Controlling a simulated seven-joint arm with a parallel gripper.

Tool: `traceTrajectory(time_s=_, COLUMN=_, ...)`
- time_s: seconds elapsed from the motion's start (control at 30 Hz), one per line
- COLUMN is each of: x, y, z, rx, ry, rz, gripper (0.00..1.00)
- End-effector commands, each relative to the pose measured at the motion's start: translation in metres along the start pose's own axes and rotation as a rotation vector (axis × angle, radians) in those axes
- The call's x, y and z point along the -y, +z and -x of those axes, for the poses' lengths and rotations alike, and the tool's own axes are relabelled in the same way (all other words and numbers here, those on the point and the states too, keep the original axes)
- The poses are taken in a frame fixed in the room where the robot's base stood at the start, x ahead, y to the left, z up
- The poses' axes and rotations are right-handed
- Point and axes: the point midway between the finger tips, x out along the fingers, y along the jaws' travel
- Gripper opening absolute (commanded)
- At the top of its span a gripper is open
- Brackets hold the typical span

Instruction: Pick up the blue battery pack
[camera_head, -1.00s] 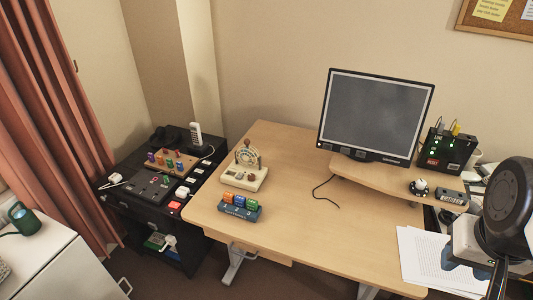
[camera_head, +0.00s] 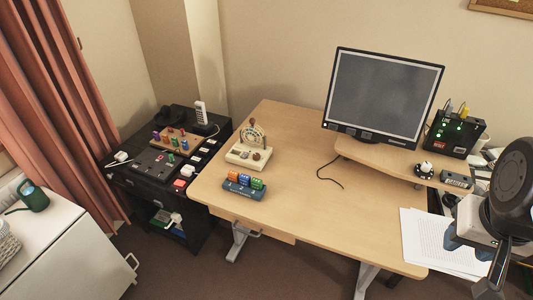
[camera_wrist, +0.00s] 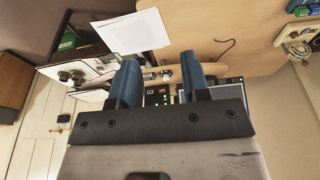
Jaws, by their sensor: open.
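On the desk, a slate-blue holder (camera_head: 243,191) carries an orange, a blue and a green block side by side. The middle one is the blue battery pack (camera_head: 245,180), upright between the other two. In the head view my arm is at the far right, well away from the holder.
A cream device with a dial (camera_head: 249,151) stands just behind the holder. A monitor (camera_head: 383,96) and raised shelf (camera_head: 390,155) occupy the back right. White papers (camera_head: 440,245) lie at the right. The desk's middle and front are mostly clear. A black cart (camera_head: 150,185) stands left.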

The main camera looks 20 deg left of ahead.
Motion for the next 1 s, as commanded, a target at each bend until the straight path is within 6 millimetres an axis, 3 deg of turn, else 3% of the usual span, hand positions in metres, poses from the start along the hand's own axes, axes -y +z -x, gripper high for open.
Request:
traceTrajectory(time_s=0.27, x=0.0, y=0.0, z=0.0, rx=0.0, ry=0.0, rz=0.0, gripper=0.43)
traceTrajectory(time_s=0.37, x=0.0, y=0.0, z=0.0, rx=0.0, ry=0.0, rz=0.0, gripper=0.55)
traceTrajectory(time_s=0.67, x=0.0, y=-0.001, z=0.0, rx=0.0, ry=0.0, rz=0.002, gripper=0.55)
traceTrajectory(time_s=0.87, x=0.006, y=-0.013, z=-0.001, rx=0.005, ry=-0.005, rz=0.037, gripper=0.55)
traceTrajectory(time_s=1.0, x=0.016, y=-0.032, z=-0.004, rx=0.016, ry=-0.011, rz=0.095, gripper=0.55)
